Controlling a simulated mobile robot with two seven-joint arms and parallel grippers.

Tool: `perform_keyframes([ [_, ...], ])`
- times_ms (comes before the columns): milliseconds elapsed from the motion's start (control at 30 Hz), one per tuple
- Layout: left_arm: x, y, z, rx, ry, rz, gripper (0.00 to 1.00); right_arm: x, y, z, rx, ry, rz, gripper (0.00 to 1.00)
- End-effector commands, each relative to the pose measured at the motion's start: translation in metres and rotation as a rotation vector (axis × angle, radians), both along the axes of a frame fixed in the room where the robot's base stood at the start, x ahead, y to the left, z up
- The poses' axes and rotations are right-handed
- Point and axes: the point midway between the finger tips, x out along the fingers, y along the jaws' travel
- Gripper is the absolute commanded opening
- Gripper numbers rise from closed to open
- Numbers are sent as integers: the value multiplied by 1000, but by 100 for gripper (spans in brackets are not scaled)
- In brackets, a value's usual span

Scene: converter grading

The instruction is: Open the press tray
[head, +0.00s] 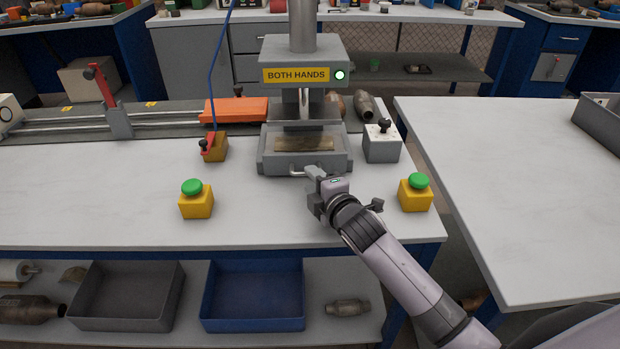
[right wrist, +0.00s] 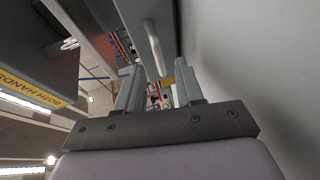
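The press tray (head: 264,165) is a grey box under the press head, with a flat brownish piece (head: 304,144) in it. Its pale bar handle (head: 297,174) is on the front face. My right gripper (head: 315,174) is at the right end of this handle. In the right wrist view the two fingers of the right gripper (right wrist: 158,74) stand apart. The handle (right wrist: 153,44) shows just beyond and partly between the fingertips; I cannot tell whether they touch it. My left gripper is in neither view.
The press head (head: 330,58) reads "BOTH HANDS" and has a lit lamp. Green-topped yellow buttons stand left (head: 195,203) and right (head: 416,195) on the bench. A grey block with a black knob (head: 382,146) is right of the tray. The bench front (head: 270,220) is clear.

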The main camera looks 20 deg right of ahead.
Motion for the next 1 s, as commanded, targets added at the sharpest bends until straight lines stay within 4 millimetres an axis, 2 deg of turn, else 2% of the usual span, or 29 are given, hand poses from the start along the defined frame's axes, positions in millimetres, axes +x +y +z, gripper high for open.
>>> perform_keyframes([
  [200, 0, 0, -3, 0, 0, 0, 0, 17, 2, -4, 1, 0, -1, 37],
  [567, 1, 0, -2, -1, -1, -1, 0, 21, 3, -4, 1, 0, 0, 37],
  [600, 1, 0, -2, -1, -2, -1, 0, 21, 3, -4, 1, 0, 0, 34],
  [667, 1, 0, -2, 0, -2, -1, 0, 21, 3, -4, 1, 0, 0, 14],
  [700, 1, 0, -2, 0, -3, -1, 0, 21, 2, -4, 1, 0, 0, 1],
  [1000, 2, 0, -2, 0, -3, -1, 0, 20, 2, -4, 1, 0, 0, 0],
])
